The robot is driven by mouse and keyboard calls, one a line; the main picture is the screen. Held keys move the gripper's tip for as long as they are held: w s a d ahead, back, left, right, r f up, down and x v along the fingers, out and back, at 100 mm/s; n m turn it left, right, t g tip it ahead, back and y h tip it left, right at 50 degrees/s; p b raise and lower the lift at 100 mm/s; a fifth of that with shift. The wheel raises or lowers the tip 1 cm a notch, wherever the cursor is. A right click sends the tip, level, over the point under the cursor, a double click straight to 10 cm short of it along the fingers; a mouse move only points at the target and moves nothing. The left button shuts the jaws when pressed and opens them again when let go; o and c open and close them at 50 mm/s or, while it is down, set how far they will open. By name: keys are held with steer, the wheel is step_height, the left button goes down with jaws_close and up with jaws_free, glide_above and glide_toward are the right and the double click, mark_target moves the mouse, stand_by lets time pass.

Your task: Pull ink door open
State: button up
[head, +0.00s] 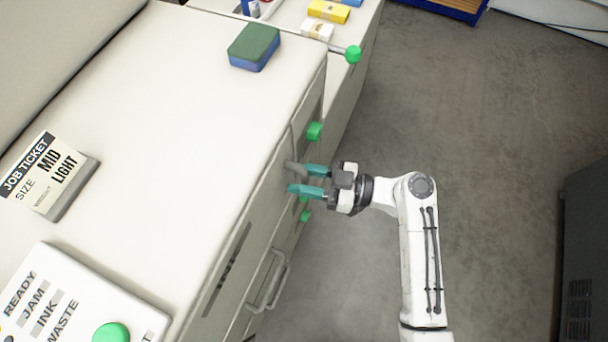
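The ink door (212,301) is the upright front panel of the white machine, marked with a dark INK label (228,268). It looks flush with the machine front, seen at a steep angle. A grey handle (292,167) stands out near the door's far end. My gripper (301,179) has two teal fingers pointing left at the machine front. The fingers are apart with a visible gap. The fingertips are at the grey handle; I cannot tell whether they touch it or sit around it.
The white machine top carries a job ticket (45,175), a green and blue block (254,47) and a button panel (60,305). Green knobs (314,131) stick out along the front. A lower bar handle (272,283) is below. Grey floor (480,130) to the right is clear; a dark cabinet (585,260) stands far right.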

jaws_close()
stand_by(0.5)
